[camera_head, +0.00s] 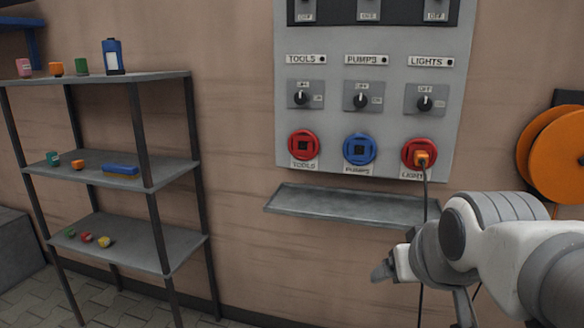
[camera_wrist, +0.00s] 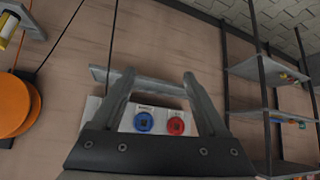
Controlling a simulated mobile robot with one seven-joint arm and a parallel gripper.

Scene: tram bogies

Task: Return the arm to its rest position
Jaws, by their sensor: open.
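My arm reaches in from the lower right of the head view. My gripper (camera_head: 420,292) is in front of the wall, below the grey ledge, with its fingers spread. In the wrist view, which is upside down, my gripper (camera_wrist: 158,80) is open with nothing between its fingers. Beyond it are the blue socket (camera_wrist: 143,121) and the red TOOLS socket (camera_wrist: 176,125). An orange plug (camera_head: 422,158) sits in the red LIGHTS socket (camera_head: 409,148), apart from my gripper. Its cable hangs down behind my gripper.
The wall panel (camera_head: 330,130) has three knobs above its sockets. The grey ledge (camera_head: 350,203) juts out beneath. An orange reel (camera_head: 558,155) hangs at the right, close to my arm. A shelf rack (camera_head: 115,245) with small items stands left. Open space lies between rack and arm.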

